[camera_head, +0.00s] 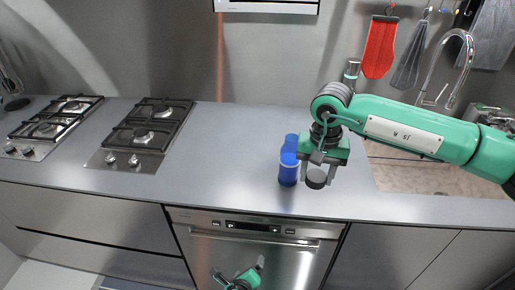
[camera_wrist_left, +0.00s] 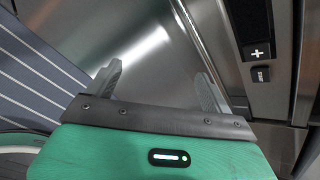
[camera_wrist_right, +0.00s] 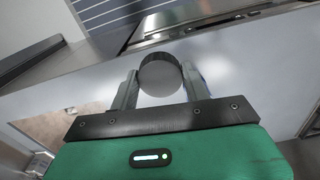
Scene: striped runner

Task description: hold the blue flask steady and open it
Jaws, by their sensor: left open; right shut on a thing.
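The blue flask (camera_head: 288,176) stands upright on the grey counter near its front edge, with a lighter band partway up. My right gripper (camera_head: 317,170) is just right of it, pointing down, and is shut on a dark round lid-like piece (camera_head: 316,180). In the right wrist view this piece (camera_wrist_right: 160,76) shows a grey round face and dark rim between the fingers; a sliver of blue shows beside the right finger. I cannot tell whether the piece touches the flask or counter. My left gripper (camera_head: 237,270) is open and empty, low before the dishwasher, away from the flask.
The counter (camera_head: 230,150) is clear left of the flask. Two gas hobs (camera_head: 150,130) sit further left. A sink (camera_head: 430,175) lies right under my right arm. The dishwasher front (camera_head: 262,245) is below the counter edge. A striped runner (camera_wrist_left: 35,70) shows in the left wrist view.

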